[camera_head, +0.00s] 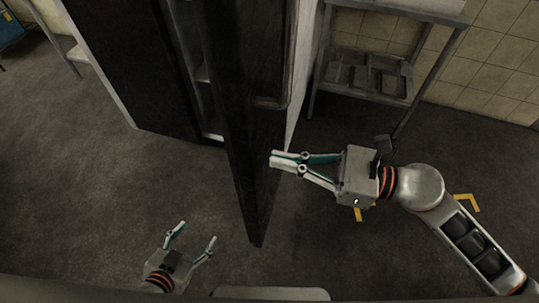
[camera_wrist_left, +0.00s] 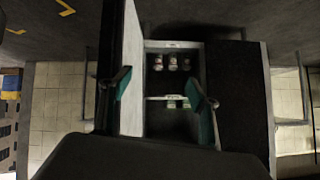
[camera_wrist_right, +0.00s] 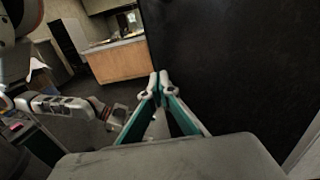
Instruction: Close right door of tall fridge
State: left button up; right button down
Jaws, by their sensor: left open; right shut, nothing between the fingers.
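The tall fridge (camera_head: 118,60) stands at the back left with a dark left door that is shut. Its right door (camera_head: 250,190) stands open, swung out towards me. The left wrist view, upside down, shows the door's pale inner face (camera_wrist_left: 132,70) and lit shelves with several jars. My right gripper (camera_head: 274,160) is shut and empty at the dark outer side of the right door; I cannot tell whether it touches. In the right wrist view, that dark outer face (camera_wrist_right: 230,70) fills the right side. My left gripper (camera_head: 195,234) is open and empty, low in front of the fridge, left of the door.
A metal rack (camera_head: 370,75) with trays stands right of the fridge by the tiled wall. Yellow marks (camera_head: 466,201) lie on the dark floor at right. The floor left of the open door is clear. A wooden counter (camera_wrist_right: 118,60) shows in the right wrist view.

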jog(key=shift+x, duration=1.5)
